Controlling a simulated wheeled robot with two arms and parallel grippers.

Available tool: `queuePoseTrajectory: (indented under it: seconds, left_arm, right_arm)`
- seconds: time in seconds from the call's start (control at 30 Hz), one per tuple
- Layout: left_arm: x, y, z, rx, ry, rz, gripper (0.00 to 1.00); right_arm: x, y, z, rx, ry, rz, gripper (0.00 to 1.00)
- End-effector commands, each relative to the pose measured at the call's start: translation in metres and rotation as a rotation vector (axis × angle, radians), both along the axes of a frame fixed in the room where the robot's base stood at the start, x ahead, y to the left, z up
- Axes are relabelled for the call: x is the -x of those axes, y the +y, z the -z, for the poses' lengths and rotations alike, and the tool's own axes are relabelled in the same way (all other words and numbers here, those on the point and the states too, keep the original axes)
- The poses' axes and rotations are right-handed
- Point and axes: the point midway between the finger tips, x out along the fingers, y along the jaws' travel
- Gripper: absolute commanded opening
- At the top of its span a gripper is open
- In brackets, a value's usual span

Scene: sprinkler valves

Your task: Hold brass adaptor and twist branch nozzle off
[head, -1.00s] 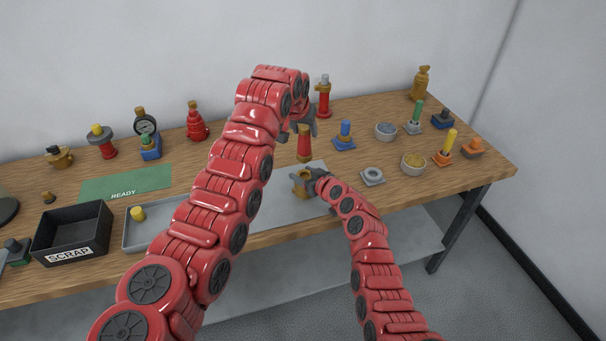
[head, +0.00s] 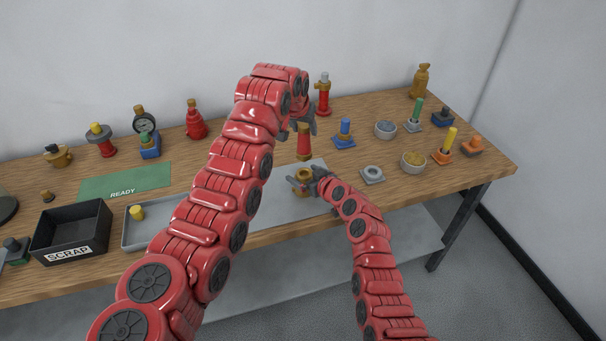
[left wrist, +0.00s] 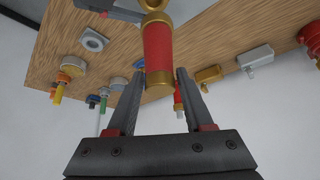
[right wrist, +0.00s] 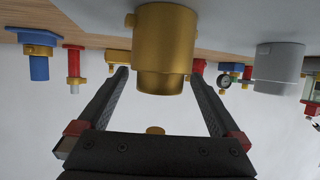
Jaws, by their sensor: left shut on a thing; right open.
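The branch nozzle (head: 304,143) is a red cylinder with brass ends; it also shows in the left wrist view (left wrist: 158,50). My left gripper (head: 303,122) is shut on its upper end and holds it upright. The brass adaptor (head: 304,175) stands below it on the grey mat, with a gap between the two in the head view. In the right wrist view the adaptor (right wrist: 165,50) is between the spread fingers of my right gripper (right wrist: 160,75), which is open around it. No nozzle sits on the adaptor there.
A black scrap bin (head: 75,232) and a grey tray (head: 130,234) with a yellow-capped piece (head: 137,212) are at left. A green ready mat (head: 125,184) lies behind. A grey ring block (head: 372,174), bowl (head: 413,161) and several valve parts are at right.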

Motion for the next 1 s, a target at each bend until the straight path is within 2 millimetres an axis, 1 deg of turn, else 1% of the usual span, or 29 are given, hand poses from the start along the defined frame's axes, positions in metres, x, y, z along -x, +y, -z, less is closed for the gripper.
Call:
queuePoseTrajectory:
  seconds: [0.6, 0.8, 1.0]
  left_arm:
    - [0.000, 0.000, -0.001, 0.000, -0.001, 0.000, 0.00]
    - [0.000, 0.000, -0.001, 0.000, -0.001, 0.000, 0.00]
    - [0.000, 0.000, -0.001, 0.000, -0.001, 0.000, 0.00]
  right_arm:
    - [0.070, -0.046, -0.032, 0.002, 0.002, 0.004, 1.00]
    - [0.082, -0.053, -0.039, 0.002, 0.002, 0.004, 1.00]
    - [0.084, -0.054, -0.039, 0.003, 0.004, 0.002, 1.00]
